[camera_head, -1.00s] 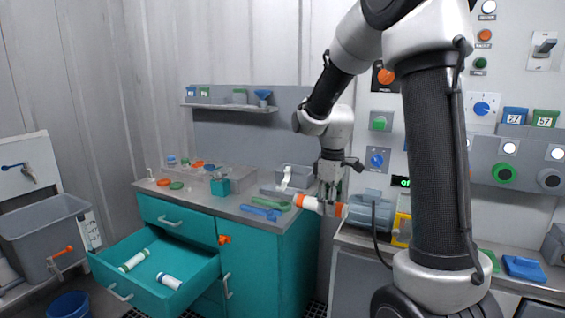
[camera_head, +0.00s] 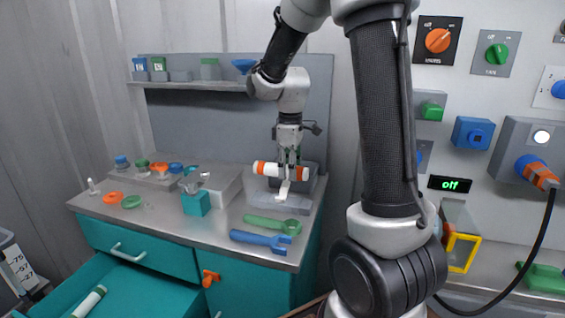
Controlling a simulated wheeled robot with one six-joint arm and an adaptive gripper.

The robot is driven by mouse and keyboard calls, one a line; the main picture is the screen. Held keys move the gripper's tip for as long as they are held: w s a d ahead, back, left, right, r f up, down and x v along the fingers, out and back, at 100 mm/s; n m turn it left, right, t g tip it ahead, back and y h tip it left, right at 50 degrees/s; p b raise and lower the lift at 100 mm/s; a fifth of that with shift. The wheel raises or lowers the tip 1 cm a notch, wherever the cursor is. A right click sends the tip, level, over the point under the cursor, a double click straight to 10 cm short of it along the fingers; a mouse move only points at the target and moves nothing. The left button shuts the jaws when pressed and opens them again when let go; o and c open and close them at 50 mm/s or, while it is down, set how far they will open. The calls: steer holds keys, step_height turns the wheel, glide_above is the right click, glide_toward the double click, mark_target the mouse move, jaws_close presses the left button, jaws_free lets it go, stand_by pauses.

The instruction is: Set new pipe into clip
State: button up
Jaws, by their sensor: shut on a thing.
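The pipe (camera_head: 267,169) is a white tube with orange bands near its ends. My gripper (camera_head: 289,168) points down and is shut on it, right of its middle. The pipe lies level across the picture, over the back of the worktop. Below and behind it is a low grey fixture (camera_head: 262,201) with a raised grey back part (camera_head: 313,184). A white upright piece (camera_head: 283,191) shows just under the gripper; it may be part of the clip. I cannot tell whether the pipe touches the fixture.
A green wrench (camera_head: 270,223) and a blue wrench (camera_head: 255,238) lie in front of the fixture. A teal cup (camera_head: 196,203) and a grey box (camera_head: 222,187) stand to the left. The teal drawer (camera_head: 150,290) is open with a white tube (camera_head: 89,301) inside. A shelf (camera_head: 195,84) hangs behind.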

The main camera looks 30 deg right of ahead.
steer(key=shift+s+f, duration=0.1)
steer(key=shift+f, duration=3.05)
steer(key=shift+s+f, duration=0.35)
steer(key=shift+f, duration=0.3)
steer(key=shift+c, duration=0.4)
steer(key=shift+a+f, duration=0.1)
steer(key=o, duration=1.3)
steer(key=shift+a, duration=0.15)
steer(key=shift+o, duration=0.2)
steer(key=shift+d, duration=0.2)
steer(key=shift+w+r, duration=0.15)
steer(key=shift+r, duration=0.4)
step_height(320, 180, up, 12)
steer(key=shift+a, duration=0.15)
